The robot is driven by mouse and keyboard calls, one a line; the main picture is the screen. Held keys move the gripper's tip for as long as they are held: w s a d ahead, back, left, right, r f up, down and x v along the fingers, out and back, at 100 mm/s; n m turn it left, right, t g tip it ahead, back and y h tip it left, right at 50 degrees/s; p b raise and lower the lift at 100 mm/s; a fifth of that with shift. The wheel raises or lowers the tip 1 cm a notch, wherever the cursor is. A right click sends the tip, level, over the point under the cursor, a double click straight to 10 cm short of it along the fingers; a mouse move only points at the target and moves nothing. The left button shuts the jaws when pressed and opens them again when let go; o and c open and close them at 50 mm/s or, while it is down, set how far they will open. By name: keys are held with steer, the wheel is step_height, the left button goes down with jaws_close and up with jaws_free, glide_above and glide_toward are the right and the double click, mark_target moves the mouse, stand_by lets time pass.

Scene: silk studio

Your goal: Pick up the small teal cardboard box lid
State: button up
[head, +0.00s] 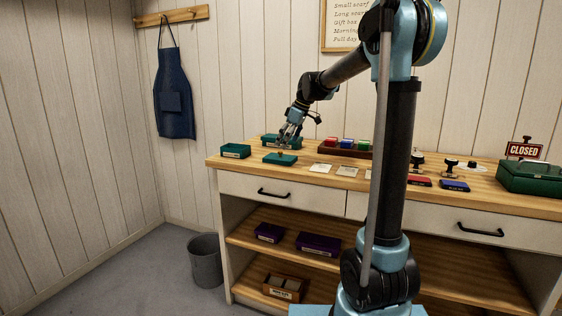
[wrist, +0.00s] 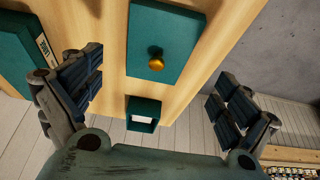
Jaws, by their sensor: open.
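A flat teal lid (head: 280,160) with a small gold knob lies on the wooden counter near its left end. In the wrist view the lid (wrist: 150,25) shows from above, its round knob near the lower middle. My gripper (head: 289,142) is above and close to the lid. In the wrist view my gripper (wrist: 157,80) is open and empty, with its fingers spread to the left and right of the lid. The exact gap between fingertips and lid is hard to tell.
An open teal box (head: 236,151) sits left of the lid. Another labelled teal box (wrist: 22,55) is behind it, near the wall. Cards (head: 320,168), a dark tray of coloured blocks (head: 345,152) and stamps lie to the right. The counter's front edge is close to the lid.

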mark_target(281, 154)
steer(key=shift+x, duration=3.3)
steer(key=shift+w+d, duration=0.1)
steer(key=shift+d, duration=0.05)
steer(key=c, duration=1)
